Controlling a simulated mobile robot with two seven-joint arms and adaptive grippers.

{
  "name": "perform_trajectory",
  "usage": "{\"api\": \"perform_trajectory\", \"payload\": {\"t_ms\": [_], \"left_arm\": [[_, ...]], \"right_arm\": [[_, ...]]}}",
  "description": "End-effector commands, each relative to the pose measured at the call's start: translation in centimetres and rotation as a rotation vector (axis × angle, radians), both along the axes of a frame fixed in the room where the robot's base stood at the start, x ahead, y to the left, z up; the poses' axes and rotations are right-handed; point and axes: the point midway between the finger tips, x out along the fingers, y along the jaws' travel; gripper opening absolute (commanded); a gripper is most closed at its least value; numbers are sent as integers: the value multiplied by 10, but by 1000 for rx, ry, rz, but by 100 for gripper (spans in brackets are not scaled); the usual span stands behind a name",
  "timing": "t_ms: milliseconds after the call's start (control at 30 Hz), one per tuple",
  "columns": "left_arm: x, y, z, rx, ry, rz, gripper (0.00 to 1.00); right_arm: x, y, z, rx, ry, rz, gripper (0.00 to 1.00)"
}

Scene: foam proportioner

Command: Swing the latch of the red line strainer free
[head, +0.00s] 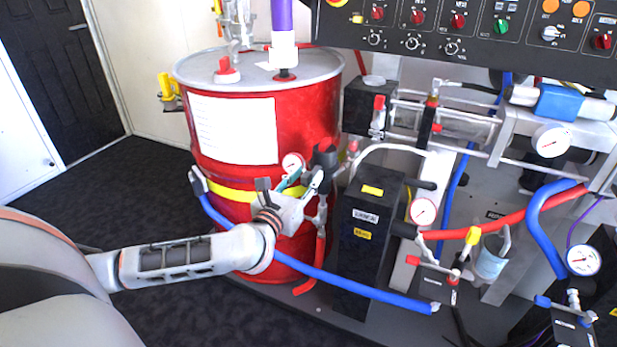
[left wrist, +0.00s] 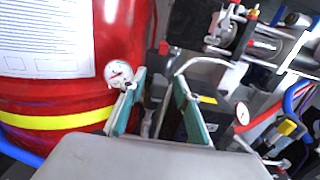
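My left gripper (head: 300,183) is in front of the red drum, at the pipework on its right side. Its teal fingers stand apart in the left wrist view (left wrist: 158,86), with nothing visibly clamped between them. A dark grey fitting (head: 326,158), which may be the strainer, stands just beyond the fingertips; in the left wrist view (left wrist: 157,90) it appears between the fingers. A red hose (head: 319,248) hangs below this fitting. I cannot make out the latch; the gripper partly covers that area. My right gripper is not in view.
The red drum (head: 300,120) with a yellow band stands behind my left gripper. A small gauge (head: 293,164) sits close to its fingers. A black box (head: 368,250) stands to the right, and a blue hose (head: 345,285) crosses below. Dark floor at left is clear.

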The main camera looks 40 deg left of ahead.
Motion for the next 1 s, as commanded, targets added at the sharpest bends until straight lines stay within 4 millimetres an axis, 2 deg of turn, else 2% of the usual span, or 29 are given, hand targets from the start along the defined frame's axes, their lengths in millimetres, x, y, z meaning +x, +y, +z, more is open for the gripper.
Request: {"api": "perform_trajectory", "payload": {"t_ms": [400,500,533,1000], "left_arm": [[7,2,0,0,0,0,32],[7,2,0,0,0,0,6],[7,2,0,0,0,0,0],[8,-2,3,-4,-4,49,0]], "right_arm": [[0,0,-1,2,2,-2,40],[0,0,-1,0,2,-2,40],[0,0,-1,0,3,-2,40],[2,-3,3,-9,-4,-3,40]]}}
